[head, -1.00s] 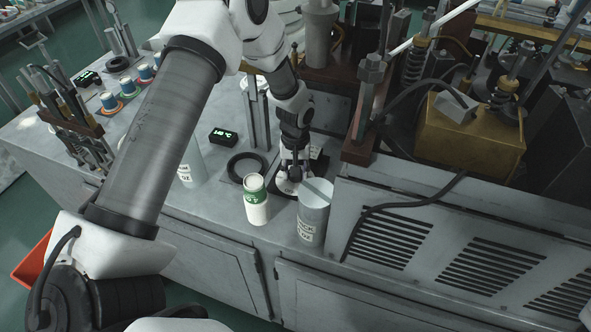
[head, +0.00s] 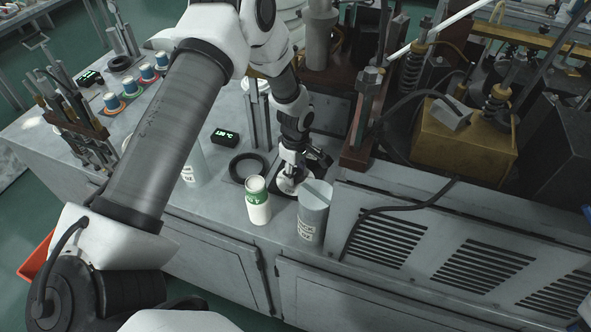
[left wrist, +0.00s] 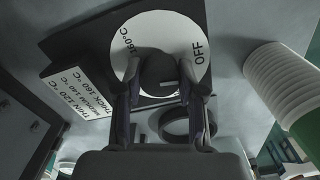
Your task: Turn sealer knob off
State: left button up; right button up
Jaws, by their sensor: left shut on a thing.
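The sealer knob (left wrist: 160,72) is a dark round grip on a white dial disc (left wrist: 199,72) marked "160°C" at left and "OFF" at right in the left wrist view. In the head view the dial (head: 287,187) shows as a pale disc behind the grey cup. My left gripper (left wrist: 160,84) has its two fingers closed around the knob, and it also shows in the head view (head: 293,172) over the dial. The knob's pointer is hard to make out. A small green display (head: 225,137) appears to read about 138 °C. My right gripper is out of view.
A white and green cup stack (head: 258,205) and a grey labelled canister (head: 313,215) stand close in front of the dial. A black ring (head: 247,166) lies to the left. A temperature card (left wrist: 78,90) lies beside the dial. Machinery crowds the right.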

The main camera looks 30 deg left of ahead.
aim_at(296, 173)
pick_arm(q)
jog(key=shift+s+f+n, duration=0.1)
jog(key=shift+n, duration=0.7)
jog(key=o, duration=1.1)
jog(key=shift+o, duration=0.2)
jog(key=shift+r+p, duration=0.2)
jog(key=shift+p, duration=0.1)
jog(key=shift+r, duration=0.35)
notch_tip(296, 173, up, 11)
